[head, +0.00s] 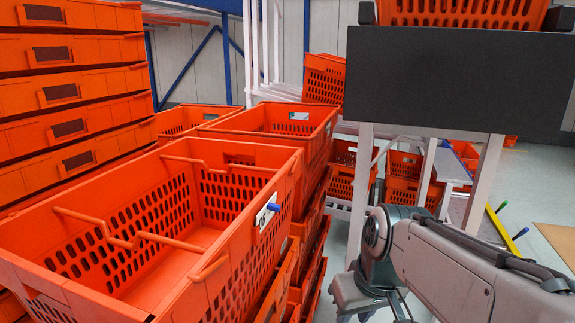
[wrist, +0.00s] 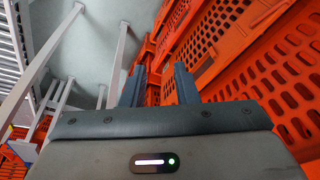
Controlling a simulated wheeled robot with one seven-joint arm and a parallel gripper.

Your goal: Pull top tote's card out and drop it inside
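The top tote (head: 75,287) is an open orange crate with slotted walls on the near stack in the head view. It looks empty, with bail bars along its rim. Its white card (head: 267,213) sits on the outside of its right end wall, with a blue tab (head: 274,207) sticking out. My gripper (wrist: 158,88) is open in the wrist view, with nothing between its two fingers. It is low, beside the stacked totes and to the right of the card. The card does not show in the wrist view.
Stacked orange totes (head: 72,92) rise at the left, and another stack (head: 262,137) stands behind the top tote. A dark panel (head: 455,80) on pale legs is at the upper right. Grey floor (wrist: 105,30) shows beside the totes.

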